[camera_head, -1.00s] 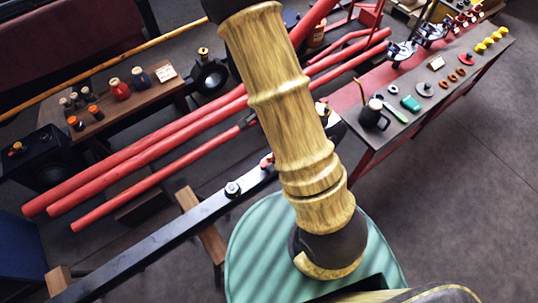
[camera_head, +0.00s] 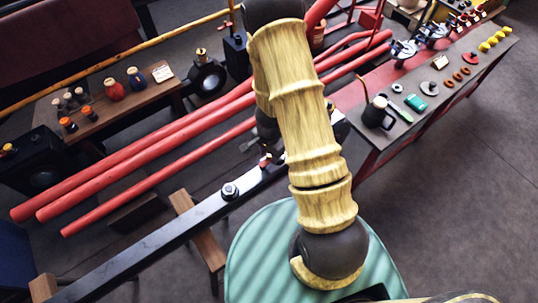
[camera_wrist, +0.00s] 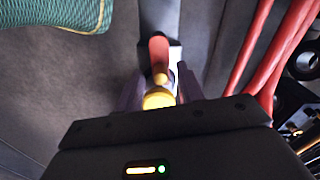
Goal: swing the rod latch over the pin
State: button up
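In the wrist view, a red-ended handle with a yellow, brass-like piece (camera_wrist: 158,50) shows between the fingers of my gripper (camera_wrist: 160,88). I take this for the rod latch. The fingers stand apart on either side of it, and firm contact is not visible. In the head view, a small red part (camera_head: 264,161) shows at the dark bar (camera_head: 150,242), beside my arm. A round bolt-like fitting (camera_head: 230,190), possibly the pin, stands on the bar. My arm hides much of the bar's upper end and most of my gripper.
Wooden supports (camera_head: 200,235) carry the bar. Long red pipes (camera_head: 130,165) run behind it. A wooden bench (camera_head: 110,105) with small bottles stands at left. A dark table (camera_head: 440,88) with a mug and several small parts stands at right. Open floor lies at lower right.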

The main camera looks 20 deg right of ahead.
grip_shut()
jog(key=shift+s+m, duration=0.1)
jog(key=shift+m, duration=0.4)
grip_release()
jog(key=shift+r, duration=0.1)
